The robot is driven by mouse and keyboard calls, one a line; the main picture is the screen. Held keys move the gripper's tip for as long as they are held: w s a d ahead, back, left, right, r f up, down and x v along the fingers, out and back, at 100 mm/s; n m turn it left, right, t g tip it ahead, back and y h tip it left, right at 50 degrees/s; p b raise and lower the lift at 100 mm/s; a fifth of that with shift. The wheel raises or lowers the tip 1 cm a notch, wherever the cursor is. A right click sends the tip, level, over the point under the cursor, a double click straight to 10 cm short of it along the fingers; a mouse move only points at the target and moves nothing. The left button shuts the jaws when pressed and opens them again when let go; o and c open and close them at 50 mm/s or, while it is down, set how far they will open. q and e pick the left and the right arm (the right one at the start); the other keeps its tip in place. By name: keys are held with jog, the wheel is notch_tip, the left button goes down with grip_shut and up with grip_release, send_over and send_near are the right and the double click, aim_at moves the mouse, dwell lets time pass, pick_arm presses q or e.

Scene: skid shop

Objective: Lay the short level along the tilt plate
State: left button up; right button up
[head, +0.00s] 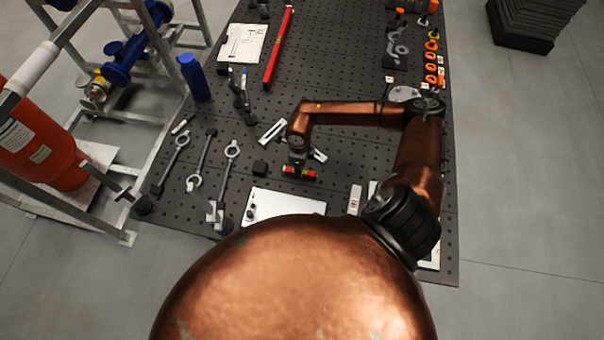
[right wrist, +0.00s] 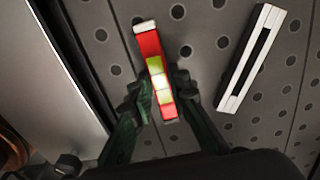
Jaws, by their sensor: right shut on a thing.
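The short level (head: 308,173) is red with a yellow-green vial section. My right gripper (head: 298,169) is shut on it; in the right wrist view the dark fingers hold the level (right wrist: 153,52) from both sides. The level is over the perforated bench; its exact height is unclear. A pale smooth plate (head: 290,204), seemingly the tilt plate, lies nearer me, partly hidden by my body. In the right wrist view the plate (right wrist: 45,75) is left of the level, with a gap between them. My left gripper is not in view.
A slotted pale bar (right wrist: 250,60) lies right of the level in the wrist view. The far middle is clear.

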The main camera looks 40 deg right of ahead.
grip_shut()
jog(key=shift+r, duration=0.1)
jog(key=shift+r+p, duration=1.5)
jog(key=shift+r, duration=1.45)
jog(key=shift+w, duration=0.1)
